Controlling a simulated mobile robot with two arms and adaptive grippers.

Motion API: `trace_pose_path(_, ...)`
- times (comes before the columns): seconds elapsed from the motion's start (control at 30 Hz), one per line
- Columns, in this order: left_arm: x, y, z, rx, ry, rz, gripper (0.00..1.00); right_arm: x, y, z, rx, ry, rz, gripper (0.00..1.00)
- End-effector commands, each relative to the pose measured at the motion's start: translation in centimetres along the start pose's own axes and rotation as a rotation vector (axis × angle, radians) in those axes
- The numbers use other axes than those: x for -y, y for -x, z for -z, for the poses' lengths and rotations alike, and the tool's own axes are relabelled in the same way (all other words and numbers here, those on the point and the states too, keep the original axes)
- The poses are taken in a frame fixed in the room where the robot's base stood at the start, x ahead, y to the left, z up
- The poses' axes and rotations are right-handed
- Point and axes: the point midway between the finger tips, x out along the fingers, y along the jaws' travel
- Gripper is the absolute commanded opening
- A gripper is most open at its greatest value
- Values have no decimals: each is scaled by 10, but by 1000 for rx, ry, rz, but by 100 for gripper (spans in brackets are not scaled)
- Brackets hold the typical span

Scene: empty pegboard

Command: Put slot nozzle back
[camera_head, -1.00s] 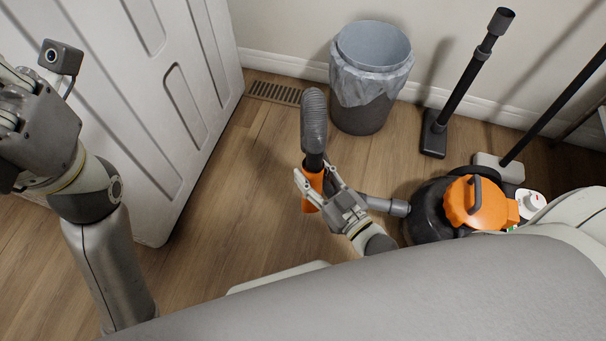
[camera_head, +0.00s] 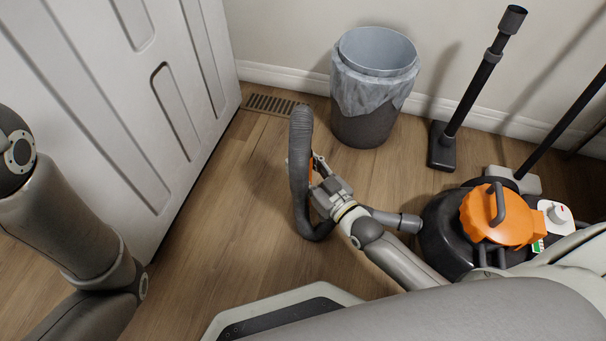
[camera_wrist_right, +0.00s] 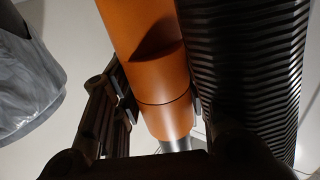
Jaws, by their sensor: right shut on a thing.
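My right gripper (camera_head: 315,168) is shut on an orange cylindrical part (camera_head: 311,167), mostly hidden by the gripper in the head view. In the right wrist view, the orange part (camera_wrist_right: 150,60) passes between my fingers (camera_wrist_right: 162,105), with a metallic tube end below it. A dark ribbed hose (camera_head: 301,150) curves beside it and also runs close alongside it in the wrist view (camera_wrist_right: 245,70). I cannot pick out a slot nozzle for certain. The vacuum cleaner (camera_head: 490,217), black with an orange top, stands right of the gripper. My left gripper is outside the head view.
A lined grey bin (camera_head: 372,95) stands by the wall. A black wand with a floor head (camera_head: 443,147) stands right of it, and another tool (camera_head: 514,180) leans behind the vacuum. A white panelled door (camera_head: 130,130) is at left. Wood floor (camera_head: 220,220) is clear between.

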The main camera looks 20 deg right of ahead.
Motion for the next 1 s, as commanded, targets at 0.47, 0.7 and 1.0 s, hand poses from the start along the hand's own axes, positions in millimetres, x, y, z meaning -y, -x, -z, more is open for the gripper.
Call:
trace_pose_path(0.47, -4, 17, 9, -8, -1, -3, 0, 0, 0, -29, -3, 1, 0, 13)
trace_pose_path(0.7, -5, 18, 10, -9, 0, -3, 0, 0, 0, -33, -1, 0, 0, 54)
trace_pose_path(1.0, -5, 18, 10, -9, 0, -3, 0, 0, 0, -33, 0, 0, 0, 62)
